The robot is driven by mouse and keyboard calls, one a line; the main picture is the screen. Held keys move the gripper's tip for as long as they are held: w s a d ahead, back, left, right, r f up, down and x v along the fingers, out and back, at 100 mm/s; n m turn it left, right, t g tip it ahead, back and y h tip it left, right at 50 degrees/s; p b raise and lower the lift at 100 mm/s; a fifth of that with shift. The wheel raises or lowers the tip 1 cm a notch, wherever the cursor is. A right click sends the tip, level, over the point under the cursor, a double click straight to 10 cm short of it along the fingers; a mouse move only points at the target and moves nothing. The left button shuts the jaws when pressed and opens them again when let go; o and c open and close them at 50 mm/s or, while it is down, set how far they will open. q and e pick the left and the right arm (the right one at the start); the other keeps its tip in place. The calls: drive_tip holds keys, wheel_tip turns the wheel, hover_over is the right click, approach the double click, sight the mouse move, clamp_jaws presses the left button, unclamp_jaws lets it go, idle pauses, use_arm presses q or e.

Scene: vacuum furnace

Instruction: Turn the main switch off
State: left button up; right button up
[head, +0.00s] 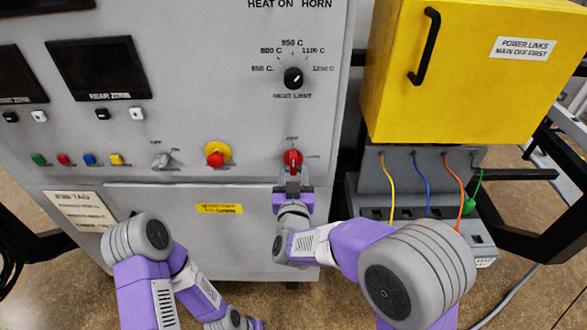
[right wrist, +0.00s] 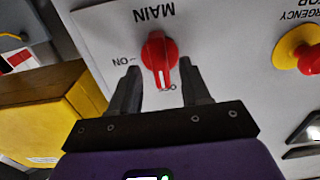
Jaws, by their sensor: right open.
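The main switch is a red rotary knob (head: 293,158) on the lower right of the grey furnace panel; it also shows in the right wrist view (right wrist: 158,50), where the panel appears upside down. A white line on the knob points at the OFF label, and the ON label lies to one side. My right gripper (head: 292,174) is just below the knob in the head view. In the right wrist view my right gripper (right wrist: 160,72) is open, with one finger on each side of the knob and gaps visible. My left arm is at lower left; its gripper is out of view.
A red emergency stop on a yellow base (head: 216,154) sits left of the switch, with a grey selector (head: 162,159) beyond it. The heat limit dial (head: 293,77) is above. A yellow box (head: 460,90) with a black handle and hanging cables stands at right.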

drive_tip(key=s, duration=0.5)
idle(0.3)
